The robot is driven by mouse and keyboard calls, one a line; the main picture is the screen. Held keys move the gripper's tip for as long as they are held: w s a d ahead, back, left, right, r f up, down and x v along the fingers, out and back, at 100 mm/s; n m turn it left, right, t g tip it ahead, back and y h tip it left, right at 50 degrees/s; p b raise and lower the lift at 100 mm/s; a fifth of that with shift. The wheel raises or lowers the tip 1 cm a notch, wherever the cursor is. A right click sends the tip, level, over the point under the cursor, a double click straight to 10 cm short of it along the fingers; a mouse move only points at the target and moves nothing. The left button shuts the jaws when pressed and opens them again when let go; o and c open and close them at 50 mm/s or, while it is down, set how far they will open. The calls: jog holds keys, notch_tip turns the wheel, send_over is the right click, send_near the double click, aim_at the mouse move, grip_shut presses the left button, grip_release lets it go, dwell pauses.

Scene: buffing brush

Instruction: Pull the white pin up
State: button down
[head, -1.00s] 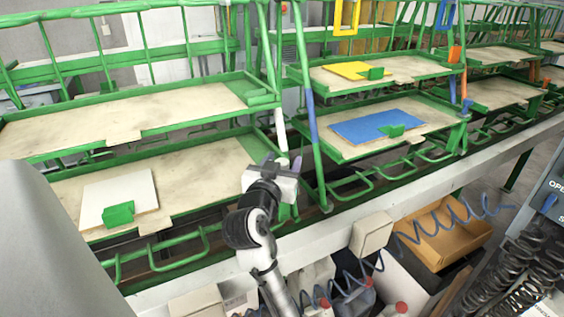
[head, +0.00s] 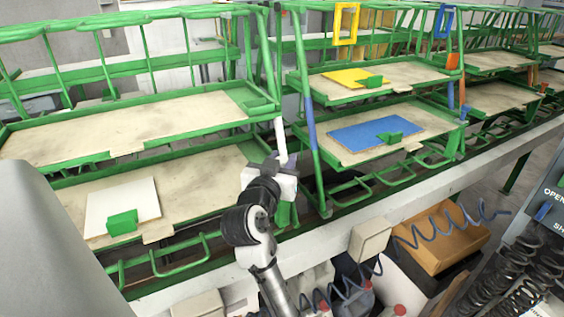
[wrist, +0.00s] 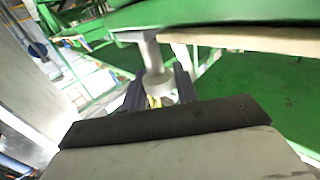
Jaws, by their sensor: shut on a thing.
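The white pin (head: 281,133) is a pale upright cylinder at the front corner post of the left green rack, in the middle of the head view. Its lower end shows in the wrist view as a light grey post with a wider foot (wrist: 155,78). My gripper (head: 283,161) is at the pin's lower end, one dark finger on each side of it. In the wrist view my gripper (wrist: 160,88) is shut on this lower part. The exact finger contact is partly hidden behind the dark gripper body.
The left rack's green shelf frame (wrist: 215,12) passes close above the fingers in the wrist view. A blue post (head: 312,130) stands just right of my gripper. A white panel (head: 100,205) lies on the lower left shelf, a blue panel (head: 372,132) on the right.

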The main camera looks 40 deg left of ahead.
jog(key=shift+r, duration=0.35)
jog(key=c, duration=1.1)
grip_release()
jog(key=shift+c, duration=0.2)
jog(key=shift+o, duration=0.2)
jog(key=shift+f, duration=0.1)
jog(key=shift+s, duration=0.1)
jog(key=b+v, duration=0.5)
jog(key=v, duration=0.8)
jog(key=shift+s+d, duration=0.25)
jog(key=shift+f, duration=0.1)
